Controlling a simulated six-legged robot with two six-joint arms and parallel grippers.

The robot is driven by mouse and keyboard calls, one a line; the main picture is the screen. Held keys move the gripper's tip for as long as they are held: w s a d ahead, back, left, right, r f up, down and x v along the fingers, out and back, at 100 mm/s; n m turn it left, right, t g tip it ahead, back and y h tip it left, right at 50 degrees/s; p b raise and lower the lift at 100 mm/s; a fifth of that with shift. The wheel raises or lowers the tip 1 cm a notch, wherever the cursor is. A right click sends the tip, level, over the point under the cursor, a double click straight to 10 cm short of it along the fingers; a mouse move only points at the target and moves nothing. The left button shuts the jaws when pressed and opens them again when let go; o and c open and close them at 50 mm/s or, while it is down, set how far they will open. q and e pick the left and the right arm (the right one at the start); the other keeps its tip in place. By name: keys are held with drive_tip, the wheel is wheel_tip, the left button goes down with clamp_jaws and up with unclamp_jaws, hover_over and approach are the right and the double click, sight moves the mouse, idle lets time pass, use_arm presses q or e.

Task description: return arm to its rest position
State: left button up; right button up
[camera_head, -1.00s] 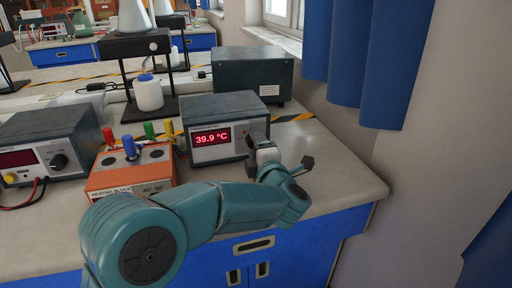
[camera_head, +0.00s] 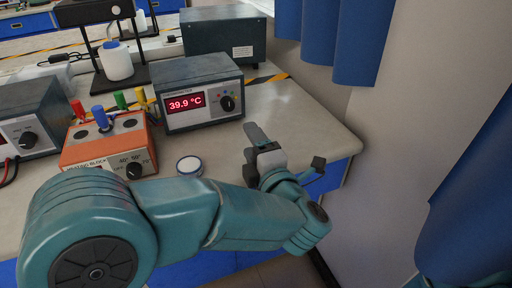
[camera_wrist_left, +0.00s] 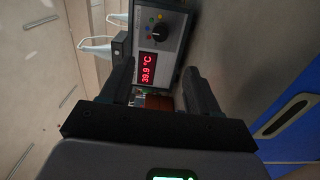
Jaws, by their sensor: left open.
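My left arm reaches in from the left in the head view, and its teal links cross the lower part of the picture. My left gripper (camera_head: 256,140) is open and empty, near the bench's right front part, to the right of the thermometer box and apart from it. In the left wrist view its two dark fingers (camera_wrist_left: 160,90) stand apart with nothing held between them. The thermometer box (camera_head: 200,92) reads 39.9 °C and also shows in the left wrist view (camera_wrist_left: 165,40). My right gripper is not seen.
An orange heating block (camera_head: 110,143) with coloured pegs stands left of the thermometer. A small white-topped round thing (camera_head: 189,165) sits on the bench (camera_head: 285,108) before it. A grey box (camera_head: 222,38) stands behind. Blue curtains (camera_head: 345,40) and a wall lie to the right.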

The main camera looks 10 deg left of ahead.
use_arm(q)
drive_tip(key=shift+v, duration=0.9)
